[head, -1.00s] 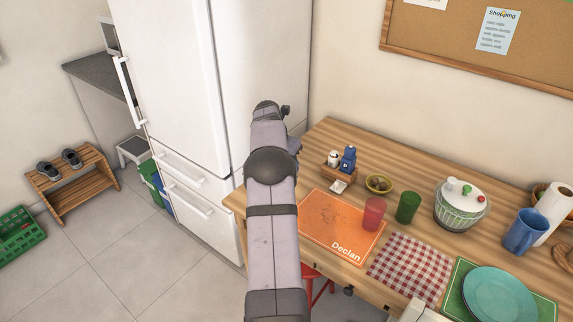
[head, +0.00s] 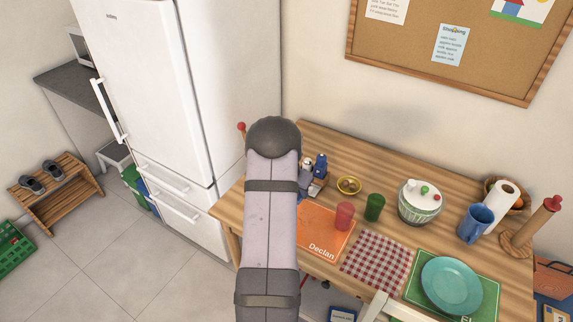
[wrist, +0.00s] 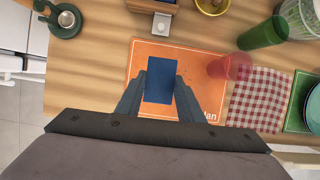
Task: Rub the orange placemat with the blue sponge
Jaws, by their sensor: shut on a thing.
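The orange placemat (head: 318,238) lies on the wooden table near its left end, with the name "Declan" at its lower right. It also shows in the wrist view (wrist: 205,55), with dark specks near its top. My gripper (wrist: 161,90) is shut on the blue sponge (wrist: 161,78) and holds it over the placemat. I cannot tell whether the sponge touches the placemat. In the head view my arm hides the gripper, the sponge and the placemat's left part.
A red cup (head: 344,216) stands at the placemat's right edge, with a green cup (head: 374,207) beside it. A checkered cloth (head: 377,262) lies to the right. A yellow bowl (head: 349,185) and a small caddy (head: 313,183) stand behind. A dark green stand (wrist: 67,20) is at the table's back left.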

